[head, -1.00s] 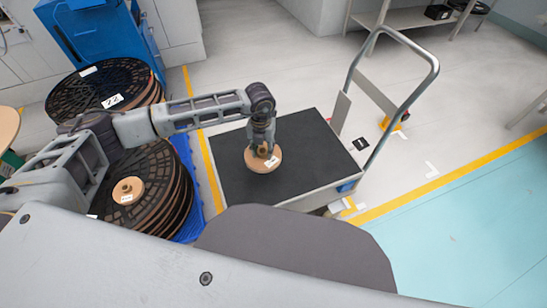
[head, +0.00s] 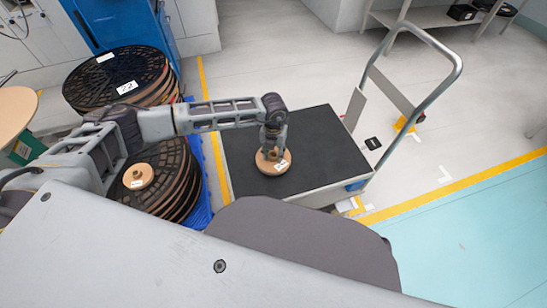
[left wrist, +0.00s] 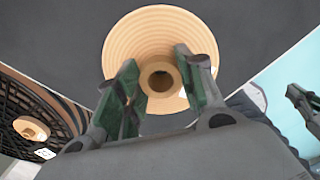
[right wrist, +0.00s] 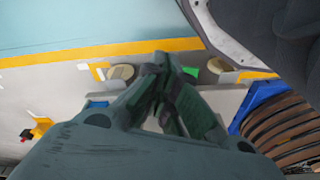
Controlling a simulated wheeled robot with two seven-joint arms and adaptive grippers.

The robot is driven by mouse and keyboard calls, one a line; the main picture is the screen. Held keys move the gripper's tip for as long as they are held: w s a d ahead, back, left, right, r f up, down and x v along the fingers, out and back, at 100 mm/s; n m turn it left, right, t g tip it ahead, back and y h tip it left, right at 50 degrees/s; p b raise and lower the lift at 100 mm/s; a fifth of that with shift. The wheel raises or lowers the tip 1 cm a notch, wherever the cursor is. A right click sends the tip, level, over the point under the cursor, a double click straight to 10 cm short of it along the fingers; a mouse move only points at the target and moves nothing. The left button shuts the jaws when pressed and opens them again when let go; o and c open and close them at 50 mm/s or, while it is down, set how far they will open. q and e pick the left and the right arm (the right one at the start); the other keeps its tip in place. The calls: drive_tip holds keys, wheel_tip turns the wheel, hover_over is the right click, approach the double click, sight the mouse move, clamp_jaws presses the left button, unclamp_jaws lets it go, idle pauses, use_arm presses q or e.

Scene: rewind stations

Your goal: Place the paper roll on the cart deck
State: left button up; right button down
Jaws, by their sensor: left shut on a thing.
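The paper roll (head: 264,166) is a tan disc with a white label, over the left part of the black cart deck (head: 325,150). My left gripper (head: 273,151) is above it and shut on its core. In the left wrist view the fingers (left wrist: 158,75) stand on either side of the hollow core of the roll (left wrist: 128,42), with dark deck (left wrist: 50,35) around it. I cannot tell whether the roll touches the deck. My right gripper (right wrist: 163,62) looks shut and empty in the right wrist view, with its fingertips together.
The cart's metal handle (head: 458,66) rises at the right. Stacks of black reels (head: 118,72) stand on a blue pallet (head: 201,212) to the left, the near one carrying a small tan roll (head: 138,176). A blue cabinet (head: 110,22) stands behind. Most of the deck is clear.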

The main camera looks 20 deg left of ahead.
use_arm(q)
wheel_tip(320, 180, down, 2)
drive_tip(key=shift+f, duration=0.1)
drive_tip(key=shift+f+b, duration=0.3)
drive_tip(key=shift+f, duration=0.15)
use_arm(e)
drive_tip(key=shift+a+r, duration=0.15)
drive_tip(key=shift+r, duration=0.5)
use_arm(q)
drive_tip(key=shift+f, duration=0.1)
use_arm(e)
drive_tip(key=shift+f, duration=0.15)
use_arm(q)
drive_tip(key=o, duration=1.1)
use_arm(e)
drive_tip(key=shift+w+r, duration=0.15)
drive_tip(key=shift+r, duration=0.05)
use_arm(q)
drive_tip(key=shift+o, duration=0.2)
